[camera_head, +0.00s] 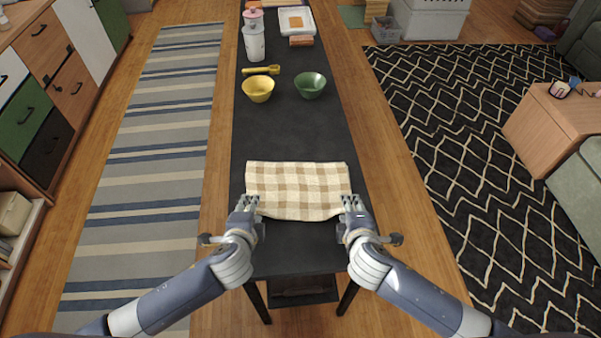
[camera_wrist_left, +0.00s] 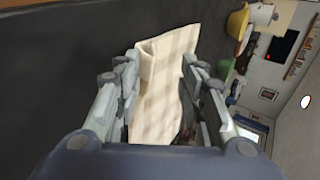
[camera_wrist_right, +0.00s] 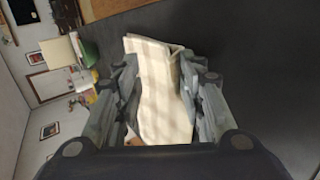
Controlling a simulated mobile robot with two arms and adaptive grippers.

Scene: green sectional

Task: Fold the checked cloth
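The checked cloth (camera_head: 297,188), cream with tan squares, lies spread on the dark table. Its near edge bows toward me between my two grippers. My left gripper (camera_head: 248,202) is at its near left corner, and my right gripper (camera_head: 352,202) is at its near right corner. In the left wrist view the cloth (camera_wrist_left: 163,85) passes between the spread fingers (camera_wrist_left: 160,68). In the right wrist view the cloth (camera_wrist_right: 160,90) also lies between spread fingers (camera_wrist_right: 158,70). Both grippers look open around the cloth. The fingers hide parts of its corners.
Beyond the cloth on the table (camera_head: 290,135) stand a yellow bowl (camera_head: 257,90), a green bowl (camera_head: 311,86), a yellow utensil (camera_head: 262,70), a white jar (camera_head: 254,44) and a white tray (camera_head: 309,22). The table between cloth and bowls is clear.

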